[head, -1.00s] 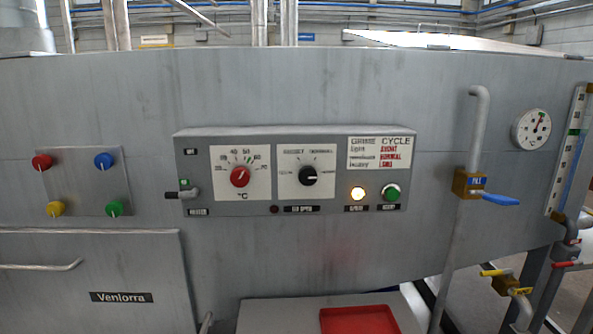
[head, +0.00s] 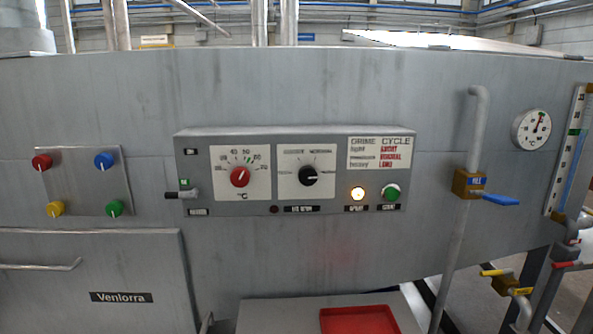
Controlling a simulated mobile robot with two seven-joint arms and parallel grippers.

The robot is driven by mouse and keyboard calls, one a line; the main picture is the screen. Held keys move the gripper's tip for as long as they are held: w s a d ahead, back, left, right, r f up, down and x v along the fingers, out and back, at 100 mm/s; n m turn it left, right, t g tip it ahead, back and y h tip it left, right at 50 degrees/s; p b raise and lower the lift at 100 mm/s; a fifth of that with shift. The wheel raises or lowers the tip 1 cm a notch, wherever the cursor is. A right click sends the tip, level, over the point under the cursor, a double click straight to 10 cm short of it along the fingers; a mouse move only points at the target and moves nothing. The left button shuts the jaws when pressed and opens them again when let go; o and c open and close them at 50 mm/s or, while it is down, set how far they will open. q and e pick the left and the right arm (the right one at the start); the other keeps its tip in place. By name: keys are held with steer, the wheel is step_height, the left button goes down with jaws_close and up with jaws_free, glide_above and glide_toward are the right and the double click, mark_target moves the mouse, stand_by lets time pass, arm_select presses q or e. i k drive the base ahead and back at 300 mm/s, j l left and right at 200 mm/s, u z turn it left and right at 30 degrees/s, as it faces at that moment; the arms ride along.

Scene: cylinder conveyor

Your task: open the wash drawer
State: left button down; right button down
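The wash drawer's grey front (head: 120,265), labelled "Venlorra", is at the lower left in the head view. Its bar handle (head: 40,266) runs along the left part of the front and is cut off by the left edge. The front looks flush with the machine, though its lower part is outside the view. Neither of my grippers shows in the head view.
A control box (head: 296,170) with two dials and a lit spray lamp (head: 357,193) is mid-panel. Coloured knobs (head: 80,183) sit above the drawer. A red tray (head: 360,320) lies on a grey surface below. Pipes with a blue-handled valve (head: 484,196) stand right.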

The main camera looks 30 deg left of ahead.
mark_target(53, 280)
steer(key=u, duration=2.45)
steer(key=i+j+z, duration=0.15)
steer(key=j+z, duration=0.15)
steer(key=z, duration=0.2)
steer(key=i+j+z, duration=0.1)
steer(key=j+z, duration=0.2)
steer(key=z, duration=0.2)
steer(key=j+z, duration=0.45)
steer(key=i+l, duration=0.05)
steer(key=l, duration=0.05)
